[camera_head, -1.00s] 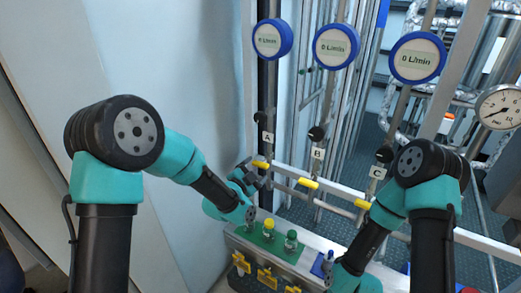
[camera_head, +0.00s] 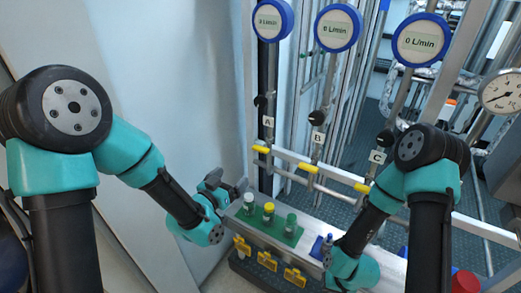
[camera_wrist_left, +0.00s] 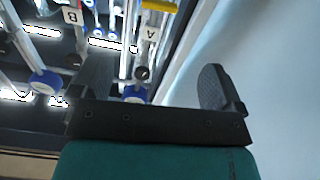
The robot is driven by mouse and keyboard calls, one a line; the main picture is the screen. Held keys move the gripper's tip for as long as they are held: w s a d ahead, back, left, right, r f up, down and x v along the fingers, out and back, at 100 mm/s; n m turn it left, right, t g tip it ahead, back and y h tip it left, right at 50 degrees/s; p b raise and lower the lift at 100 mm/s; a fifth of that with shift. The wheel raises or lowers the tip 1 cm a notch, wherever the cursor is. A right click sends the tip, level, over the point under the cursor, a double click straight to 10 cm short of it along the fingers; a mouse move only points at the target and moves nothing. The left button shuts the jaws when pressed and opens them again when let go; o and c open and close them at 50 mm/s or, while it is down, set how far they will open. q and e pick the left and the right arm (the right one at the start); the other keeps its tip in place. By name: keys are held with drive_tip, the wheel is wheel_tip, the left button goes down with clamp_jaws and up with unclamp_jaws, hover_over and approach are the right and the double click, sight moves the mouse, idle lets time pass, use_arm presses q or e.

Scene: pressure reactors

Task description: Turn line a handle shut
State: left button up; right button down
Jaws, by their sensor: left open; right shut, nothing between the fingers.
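The line A handle is a short yellow lever (camera_head: 261,150) on the upright pipe below the A label (camera_head: 268,122). It lies roughly crosswise to the pipe. In the left wrist view the yellow handle (camera_wrist_left: 158,5) is at the top edge, above the A label (camera_wrist_left: 151,33). My left gripper (camera_head: 226,186) is open and empty, left of and below the handle and apart from it. Its two spread fingers (camera_wrist_left: 155,80) show in the left wrist view. My right gripper (camera_head: 328,246) is shut, low beside the blue block; its fingertips are hard to make out.
Yellow handles on line B (camera_head: 308,168) and line C (camera_head: 362,188) stand to the right. A bench with a green vial rack (camera_head: 275,228) and yellow clamps (camera_head: 267,260) lies below. A pale wall (camera_head: 170,80) is close on the left.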

sight(258, 151)
use_arm(q)
drive_tip(key=x, duration=1.7)
drive_tip(key=shift+w, duration=0.15)
drive_tip(key=shift+c, duration=0.2)
